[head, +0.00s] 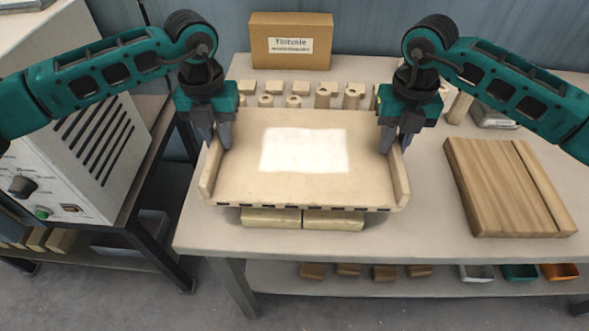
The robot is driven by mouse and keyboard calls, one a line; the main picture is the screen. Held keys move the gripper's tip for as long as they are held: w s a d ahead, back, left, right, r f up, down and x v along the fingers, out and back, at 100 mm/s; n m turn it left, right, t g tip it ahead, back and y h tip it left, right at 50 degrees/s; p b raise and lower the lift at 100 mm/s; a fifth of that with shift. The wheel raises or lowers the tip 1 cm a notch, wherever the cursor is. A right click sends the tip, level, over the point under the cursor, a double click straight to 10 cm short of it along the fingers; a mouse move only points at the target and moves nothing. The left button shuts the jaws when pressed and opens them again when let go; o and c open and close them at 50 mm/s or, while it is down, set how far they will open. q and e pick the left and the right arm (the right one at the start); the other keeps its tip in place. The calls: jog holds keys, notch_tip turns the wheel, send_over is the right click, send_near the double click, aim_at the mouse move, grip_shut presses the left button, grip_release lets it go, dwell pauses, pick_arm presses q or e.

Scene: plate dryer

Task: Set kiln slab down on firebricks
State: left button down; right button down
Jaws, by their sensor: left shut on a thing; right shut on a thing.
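The kiln slab (240,188) is a beige tray-like plate with raised left and right walls and a white rectangular patch (305,150) on its top. It looks level over the table. Two pale firebricks (271,218) (333,220) show under its front edge; the rest of them is hidden by the slab. I cannot tell whether the slab touches them. My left gripper (219,140) is shut on the slab's left wall. My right gripper (396,142) is shut on its right wall.
Several small posts and blocks (323,97) stand behind the slab, before a cardboard box (290,42). A wooden board (500,185) lies on the table (425,235) at right. A grey control cabinet (85,150) stands at left. The table front is clear.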

aim_at(222, 152)
pick_arm(q)
jog(key=shift+f, duration=0.1)
pick_arm(e)
jog(key=shift+f, duration=0.15)
dwell(0.4)
